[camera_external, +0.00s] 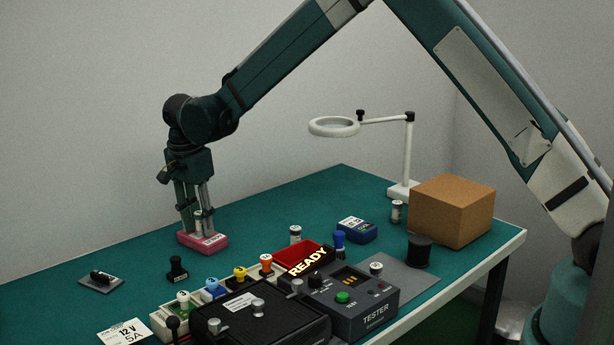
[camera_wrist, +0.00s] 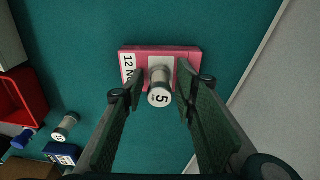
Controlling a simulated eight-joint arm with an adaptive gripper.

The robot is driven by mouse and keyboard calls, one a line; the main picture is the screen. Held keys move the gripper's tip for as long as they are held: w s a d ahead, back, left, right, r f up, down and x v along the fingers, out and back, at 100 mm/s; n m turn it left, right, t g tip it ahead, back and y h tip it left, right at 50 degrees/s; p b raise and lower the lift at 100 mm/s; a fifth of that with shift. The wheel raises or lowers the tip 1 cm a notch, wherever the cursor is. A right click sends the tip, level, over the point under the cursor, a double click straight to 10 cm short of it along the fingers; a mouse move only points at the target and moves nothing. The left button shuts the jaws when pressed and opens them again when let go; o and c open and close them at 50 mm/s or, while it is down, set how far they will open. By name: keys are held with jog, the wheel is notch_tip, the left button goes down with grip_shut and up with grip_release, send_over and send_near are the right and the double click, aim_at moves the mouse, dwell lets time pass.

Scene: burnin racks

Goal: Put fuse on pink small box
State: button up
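The pink small box (camera_external: 205,242) lies flat on the green table at the left, under my gripper (camera_external: 196,222). In the wrist view the pink box (camera_wrist: 185,52) shows a white "12" label at its left end. A fuse (camera_wrist: 160,87) with a white cap marked "5" stands upright over the box's pale top patch and appears to rest on it. My gripper's fingers (camera_wrist: 160,82) are on either side of the fuse, with narrow gaps visible. The fuse's lower end is partly hidden by its cap. In the external view the fingers mostly hide the fuse.
A black-knobbed grey plate (camera_external: 101,281) and a black stamp-like piece (camera_external: 177,269) lie nearby. A red bin (camera_external: 299,254), a tester (camera_external: 350,302) and a blue box (camera_external: 357,230) stand to the right. A cardboard box (camera_external: 452,210) and lamp (camera_external: 408,155) stand farther right.

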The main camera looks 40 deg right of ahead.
aim_at(196, 215)
jog(key=shift+r, duration=0.25)
notch_tip(196, 215, up, 12)
jog(key=a, duration=0.1)
jog(key=shift+a, duration=0.2)
dwell(0.6)
jog(key=shift+s+f, duration=0.1)
dwell(0.6)
jog(key=s+d+r+n+t, duration=0.1)
jog(key=s+d+r+n, duration=0.2)
jog(key=s+r, duration=0.45)
jog(key=s+d+r+n+t+y, duration=0.15)
jog(key=s+d+r, duration=0.25)
jog(key=s+r, duration=0.4)
jog(key=s+d+r+n+t+h, duration=0.1)
jog(key=s+d+r+n, duration=0.2)
jog(key=s+r, duration=0.45)
jog(key=s+d+f+n+t, duration=0.1)
jog(key=s+n, duration=0.3)
jog(key=s, duration=1.1)
jog(key=s+d+f+n+t, duration=0.2)
jog(key=s+d+f+n, duration=0.2)
jog(key=s, duration=1.1)
jog(key=shift+s+d+n+y, duration=0.25)
jog(key=shift+n+y, duration=0.1)
jog(key=shift+y, duration=0.1)
